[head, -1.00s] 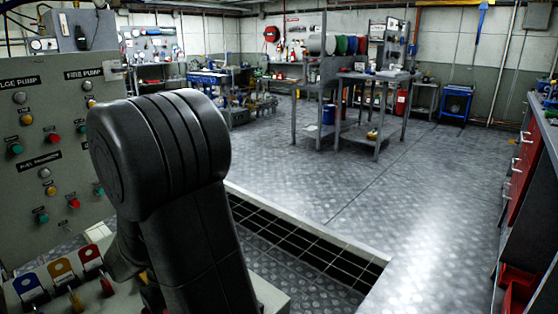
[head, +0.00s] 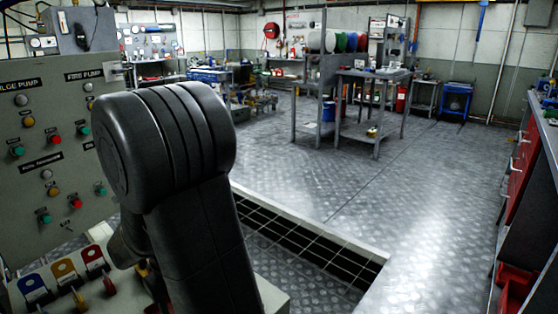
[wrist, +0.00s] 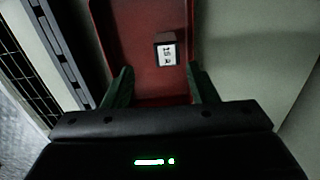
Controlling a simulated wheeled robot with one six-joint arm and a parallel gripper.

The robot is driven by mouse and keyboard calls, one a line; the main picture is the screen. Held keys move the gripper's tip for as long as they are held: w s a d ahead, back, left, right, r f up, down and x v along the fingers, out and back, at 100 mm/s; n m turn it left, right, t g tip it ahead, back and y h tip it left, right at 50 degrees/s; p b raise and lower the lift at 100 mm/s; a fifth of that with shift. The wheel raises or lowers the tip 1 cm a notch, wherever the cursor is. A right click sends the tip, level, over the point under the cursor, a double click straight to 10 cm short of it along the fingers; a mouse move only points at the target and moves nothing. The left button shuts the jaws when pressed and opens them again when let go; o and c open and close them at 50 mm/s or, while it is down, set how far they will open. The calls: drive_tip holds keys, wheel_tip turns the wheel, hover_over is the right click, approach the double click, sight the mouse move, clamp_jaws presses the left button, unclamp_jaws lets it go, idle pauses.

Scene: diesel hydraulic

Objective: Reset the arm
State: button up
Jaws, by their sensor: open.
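My black arm (head: 170,150) stands large in the left foreground of the head view. My gripper (wrist: 160,72) shows in the wrist view with its two green fingers spread apart and nothing between them. Beyond the fingers is a red tray or bin (wrist: 120,35). A small dark block with a white label (wrist: 167,53) lies in it, a little past the fingertips. The label's marks are too blurred to read surely. The gripper's fingers are not visible in the head view.
A control panel (head: 60,130) with coloured buttons stands at left, with blue, yellow and red switch covers (head: 63,269) below it. A dark tiled grate (head: 300,245) lies in the floor. Red drawers (head: 522,160) line the right edge. The metal floor (head: 420,200) between is clear.

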drive_tip(key=w+d+m+p, duration=0.6)
drive_tip(key=w+d+p, duration=0.75)
drive_tip(key=p, duration=0.45)
drive_tip(key=d+f+m+p, duration=0.1)
drive_tip(key=d+m+p, duration=0.2)
drive_tip(key=d+p, duration=0.5)
drive_tip(key=shift+d+p, duration=0.3)
drive_tip(key=shift+d, duration=0.55)
drive_tip(key=shift+f, duration=0.1)
